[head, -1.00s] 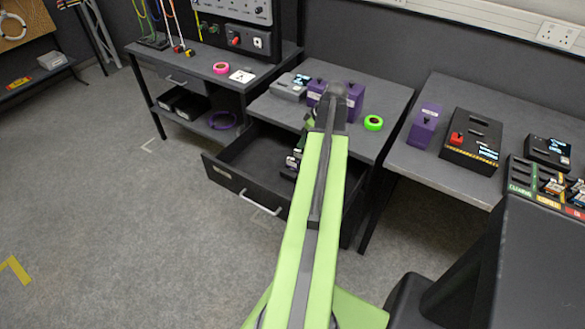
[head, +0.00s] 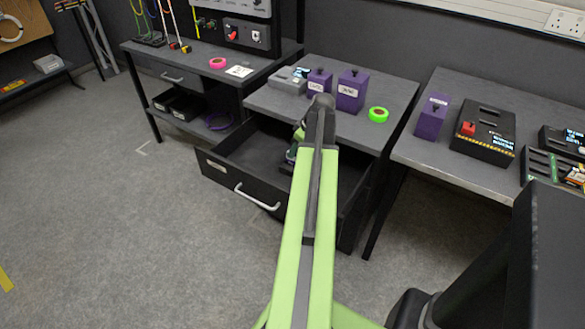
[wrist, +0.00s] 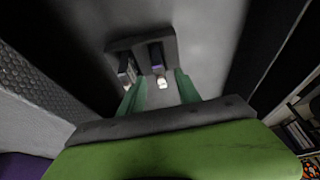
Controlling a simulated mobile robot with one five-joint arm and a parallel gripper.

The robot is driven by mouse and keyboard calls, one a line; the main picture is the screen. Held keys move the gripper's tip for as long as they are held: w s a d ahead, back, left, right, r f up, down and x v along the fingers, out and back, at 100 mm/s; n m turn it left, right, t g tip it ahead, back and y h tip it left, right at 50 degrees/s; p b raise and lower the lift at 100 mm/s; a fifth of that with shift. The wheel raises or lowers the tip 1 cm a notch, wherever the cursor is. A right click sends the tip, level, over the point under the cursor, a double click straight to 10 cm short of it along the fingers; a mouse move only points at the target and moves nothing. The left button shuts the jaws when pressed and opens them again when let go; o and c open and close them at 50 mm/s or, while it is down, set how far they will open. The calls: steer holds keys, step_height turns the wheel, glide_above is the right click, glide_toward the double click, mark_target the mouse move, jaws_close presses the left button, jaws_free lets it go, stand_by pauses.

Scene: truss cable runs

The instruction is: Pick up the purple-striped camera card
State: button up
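The open drawer (head: 222,176) under the middle bench holds a small dark grey holder, which shows in the wrist view (wrist: 172,45). Two cards stand in the holder. One has a dark purplish body (wrist: 156,56) and a small bright white end, and lies ahead between my fingers. The other card (wrist: 126,72), dark with a pale label, is just left, beside the left finger. In the head view my arm hides most of the drawer's contents.
The right bench carries another purple box (head: 432,116) and a black box with a red switch (head: 483,135).

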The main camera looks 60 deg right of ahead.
mark_target(292, 161)
steer(key=b+x, duration=0.5)
steer(key=shift+s+f, duration=0.15)
steer(key=shift+f, duration=0.05)
steer(key=shift+r, duration=0.15)
steer(key=shift+c, duration=0.3)
jaws_close()
